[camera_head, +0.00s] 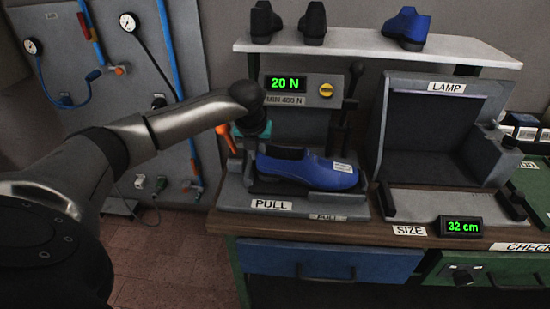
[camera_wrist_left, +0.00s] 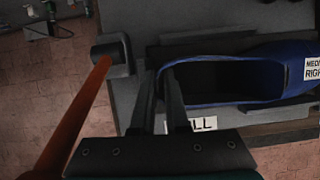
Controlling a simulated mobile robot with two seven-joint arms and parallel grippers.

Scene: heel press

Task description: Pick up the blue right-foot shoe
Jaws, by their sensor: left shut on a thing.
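The blue right-foot shoe (camera_head: 318,170) lies on the grey PULL fixture (camera_head: 233,197), toe to the right, with a white label on its side. In the left wrist view the shoe (camera_wrist_left: 265,55) shows its dark opening and a label partly reading "RIGHT". My left gripper (camera_head: 251,160) reaches down at the shoe's heel end. In the wrist view its fingers (camera_wrist_left: 162,90) straddle the heel wall, one outside and one at the opening, shut on it. The fingertips are mostly hidden in the head view. My right gripper is not in view.
An orange lever (camera_head: 227,138) stands left of the shoe. A display (camera_head: 286,83) reading "20 N" is behind it. The shelf (camera_head: 370,45) above holds dark shoes and another blue shoe (camera_head: 407,28). The LAMP box (camera_head: 445,85) and SIZE gauge (camera_head: 440,203) stand right.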

